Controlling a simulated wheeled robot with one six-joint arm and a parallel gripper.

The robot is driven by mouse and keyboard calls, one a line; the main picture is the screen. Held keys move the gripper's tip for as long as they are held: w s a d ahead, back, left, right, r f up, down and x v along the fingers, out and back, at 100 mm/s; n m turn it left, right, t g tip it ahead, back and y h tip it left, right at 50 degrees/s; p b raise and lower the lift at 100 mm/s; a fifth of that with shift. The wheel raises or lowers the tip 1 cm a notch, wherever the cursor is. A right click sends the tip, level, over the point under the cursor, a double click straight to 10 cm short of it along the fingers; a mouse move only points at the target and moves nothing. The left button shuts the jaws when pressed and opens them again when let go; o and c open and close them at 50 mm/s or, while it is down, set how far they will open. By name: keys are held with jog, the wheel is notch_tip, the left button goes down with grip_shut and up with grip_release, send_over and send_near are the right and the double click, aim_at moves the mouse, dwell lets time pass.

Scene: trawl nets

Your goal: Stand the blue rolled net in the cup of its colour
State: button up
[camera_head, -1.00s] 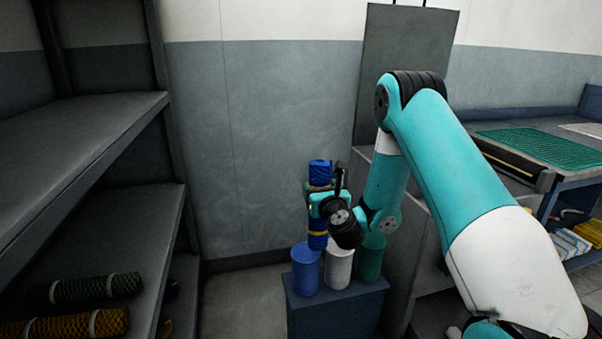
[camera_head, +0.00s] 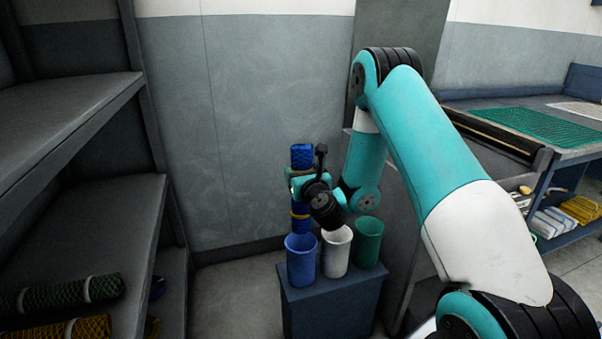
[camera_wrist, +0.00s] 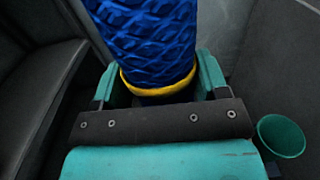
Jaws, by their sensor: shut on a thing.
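The blue rolled net (camera_head: 302,157) is upright in my gripper (camera_head: 301,184), with a yellow band near its lower part. My gripper is shut on its middle. The blue cup (camera_head: 301,266) stands on a dark blue stand, below the net. The net's lower end shows at the cup's back rim; I cannot tell whether it is inside, above or behind the cup. In the wrist view the net (camera_wrist: 145,42) rises between the fingers, a yellow band around it by the jaws.
A white cup (camera_head: 336,256) and a green cup (camera_head: 368,243) stand right of the blue cup on the stand (camera_head: 335,305). The green cup also shows in the wrist view (camera_wrist: 281,137). A shelf (camera_head: 75,240) with green and yellow rolls is at left. A workbench (camera_head: 560,150) is at right.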

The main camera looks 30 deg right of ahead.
aim_at(304, 219)
jog(key=shift+f+b, duration=6.75)
jog(key=shift+f, duration=0.1)
jog(key=o, duration=1.3)
